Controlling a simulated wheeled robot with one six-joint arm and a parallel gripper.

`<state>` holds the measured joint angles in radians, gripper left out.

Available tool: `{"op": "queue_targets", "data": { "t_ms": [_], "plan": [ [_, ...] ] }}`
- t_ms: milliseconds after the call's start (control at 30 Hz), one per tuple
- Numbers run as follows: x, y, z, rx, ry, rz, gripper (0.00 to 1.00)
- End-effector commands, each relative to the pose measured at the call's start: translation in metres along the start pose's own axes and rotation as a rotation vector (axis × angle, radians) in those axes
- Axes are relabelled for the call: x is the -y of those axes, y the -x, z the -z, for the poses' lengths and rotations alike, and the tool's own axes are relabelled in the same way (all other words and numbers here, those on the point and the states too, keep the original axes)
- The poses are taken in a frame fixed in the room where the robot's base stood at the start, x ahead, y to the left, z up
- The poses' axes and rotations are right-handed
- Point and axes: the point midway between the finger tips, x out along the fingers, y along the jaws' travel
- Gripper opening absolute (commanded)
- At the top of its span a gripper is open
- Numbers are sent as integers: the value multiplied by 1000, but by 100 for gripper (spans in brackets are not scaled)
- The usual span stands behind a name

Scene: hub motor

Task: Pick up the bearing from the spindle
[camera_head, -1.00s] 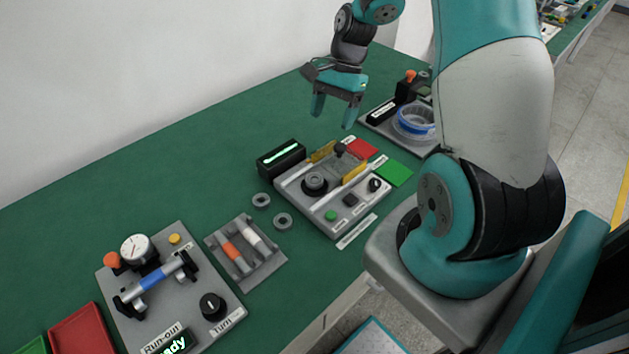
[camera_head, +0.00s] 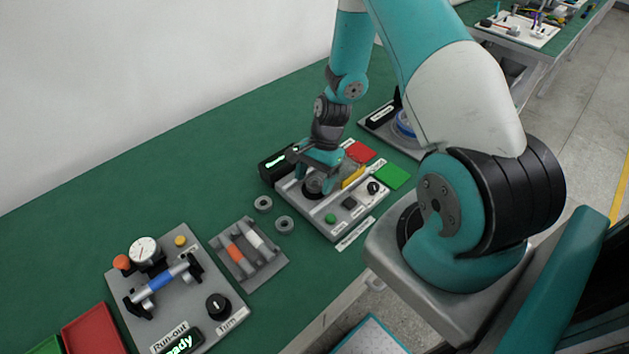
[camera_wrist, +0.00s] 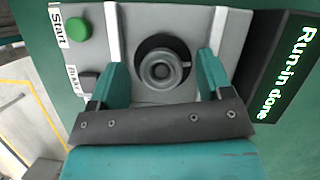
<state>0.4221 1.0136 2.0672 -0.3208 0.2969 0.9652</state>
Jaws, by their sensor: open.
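The bearing (camera_wrist: 162,68) sits on the spindle in the grey run-in station (camera_head: 309,214). In the wrist view it is a dark grey ring around a round centre, inside a wider black disc. My gripper (camera_wrist: 156,75) is open, with one teal finger on each side of the bearing and visible gaps between. In the head view my gripper (camera_head: 316,184) is low over the spindle and hides part of it. I cannot tell how far the fingertips reach down along the bearing.
The station's display (camera_wrist: 290,72) reads "Run-in done". A green Start button (camera_wrist: 78,29) and a dark button (camera_wrist: 89,80) lie near one finger. Two loose rings (camera_head: 285,225) lie on the green table, beside a tray (camera_head: 252,262) and the run-out gauge station (camera_head: 200,320).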

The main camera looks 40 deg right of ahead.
Motion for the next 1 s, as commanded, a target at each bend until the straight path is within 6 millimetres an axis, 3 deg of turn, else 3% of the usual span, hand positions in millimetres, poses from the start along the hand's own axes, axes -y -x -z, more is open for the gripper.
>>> {"op": "queue_targets", "data": {
  "t_ms": [300,500,533,833,1000],
  "plan": [
    [0,-6,0,-1,0,1,70],
    [0,-6,0,-1,0,1,24],
    [0,-6,0,-1,0,1,22],
    [0,-4,0,-1,0,2,21],
    [1,7,-4,-3,1,4,21]
  ]
}}
